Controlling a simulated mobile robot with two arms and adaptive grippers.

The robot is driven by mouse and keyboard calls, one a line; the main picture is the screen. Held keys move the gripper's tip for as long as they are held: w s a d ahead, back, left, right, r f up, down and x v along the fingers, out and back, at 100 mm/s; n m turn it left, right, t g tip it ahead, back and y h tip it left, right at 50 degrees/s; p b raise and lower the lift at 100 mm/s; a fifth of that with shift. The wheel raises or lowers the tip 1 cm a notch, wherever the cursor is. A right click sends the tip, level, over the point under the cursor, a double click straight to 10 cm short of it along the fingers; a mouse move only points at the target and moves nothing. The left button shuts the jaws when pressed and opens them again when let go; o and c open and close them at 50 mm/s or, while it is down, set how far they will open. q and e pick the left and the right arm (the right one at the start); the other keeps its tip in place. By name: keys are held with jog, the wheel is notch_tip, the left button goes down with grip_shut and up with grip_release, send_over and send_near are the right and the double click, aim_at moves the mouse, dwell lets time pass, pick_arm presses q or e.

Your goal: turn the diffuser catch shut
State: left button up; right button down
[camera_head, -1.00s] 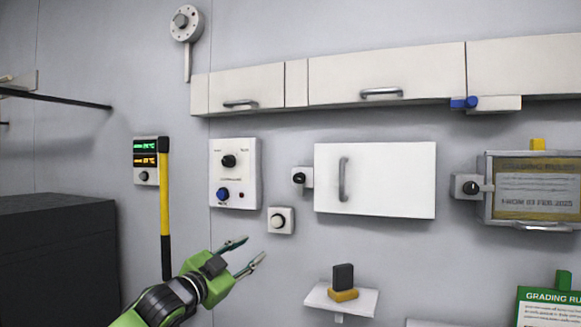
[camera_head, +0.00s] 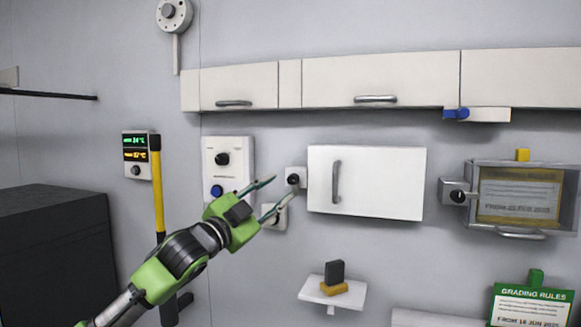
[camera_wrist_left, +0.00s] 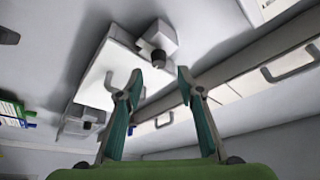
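No label marks the diffuser catch. A small white block with a black knob (camera_head: 293,179) sits on the wall at the left edge of a white panel door (camera_head: 385,183); the knob (camera_wrist_left: 158,57) also shows in the left wrist view, just beyond the fingertips. A similar grey catch with a black knob (camera_head: 458,196) sits left of a framed notice case (camera_head: 520,164). My left gripper (camera_head: 280,190) is open and empty, its fingertips just left of and below the first knob in the head view. In the left wrist view, its spread fingers (camera_wrist_left: 160,73) show nothing between them.
A control plate (camera_head: 231,152) and a partly covered white switch (camera_head: 279,217) are close to the left gripper. A small shelf (camera_head: 313,293) holds a black and a yellow block below. Wall cabinets (camera_head: 380,80) run above. A yellow-and-black bar (camera_head: 158,185) hangs left.

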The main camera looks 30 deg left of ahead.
aim_at(291, 181)
pick_arm(q)
jog(key=p+x, duration=0.3)
jog(key=x, duration=0.3)
jog(key=shift+s, duration=0.1)
jog(key=shift+w+d+p, duration=0.1)
jog(key=shift+w+p, duration=0.2)
jog(key=shift+w, duration=0.1)
grip_shut()
